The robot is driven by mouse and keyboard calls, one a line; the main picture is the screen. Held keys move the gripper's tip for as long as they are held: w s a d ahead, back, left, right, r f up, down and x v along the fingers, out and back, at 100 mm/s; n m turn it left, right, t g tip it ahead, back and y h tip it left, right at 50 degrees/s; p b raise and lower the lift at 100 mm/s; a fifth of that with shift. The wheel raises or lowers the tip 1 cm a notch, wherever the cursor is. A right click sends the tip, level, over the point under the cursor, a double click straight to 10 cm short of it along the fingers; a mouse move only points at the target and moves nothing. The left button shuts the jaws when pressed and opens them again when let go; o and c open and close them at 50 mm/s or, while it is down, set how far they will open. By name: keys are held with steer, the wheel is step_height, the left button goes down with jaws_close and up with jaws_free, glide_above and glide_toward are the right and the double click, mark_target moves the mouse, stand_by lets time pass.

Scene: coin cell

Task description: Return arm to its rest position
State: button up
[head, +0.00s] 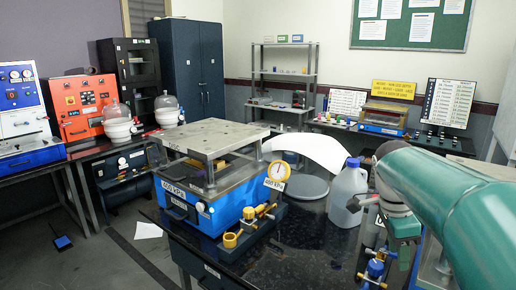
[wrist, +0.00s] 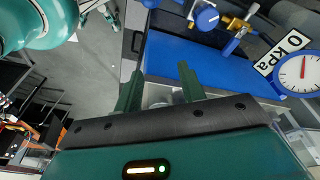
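My teal arm (head: 450,200) reaches in from the right edge of the head view, large and close to the camera. My gripper (wrist: 160,85) shows in the wrist view with its two dark green fingers apart. I see nothing clearly held between them. A blue surface (wrist: 210,62) with brass and blue fittings (wrist: 230,25) lies beyond the fingertips, and a round dial gauge (wrist: 298,73) is at the right. I cannot tell how far the fingers are from the blue surface. The gripper's tips are not clear in the head view.
A blue apparatus (head: 200,205) with a metal top stands on the dark bench (head: 300,235). A grey bottle with a blue cap (head: 347,190) and a grey disc (head: 306,187) stand between it and my arm. Open floor (head: 105,262) lies at the left front.

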steer(key=s+a+f+n+t+y, duration=0.1)
steer(key=s+a+f+n+t, duration=0.1)
steer(key=s+a+n, duration=0.5)
steer(key=s+a+f+n+t+y, duration=0.1)
steer(key=s+a+f+n+t, duration=0.2)
steer(key=s+a+n, duration=0.4)
steer(key=n+t, duration=0.1)
steer(key=n, duration=0.4)
steer(key=shift+y, duration=0.3)
steer(key=shift+s+d+f, duration=0.1)
steer(key=shift+s, duration=0.1)
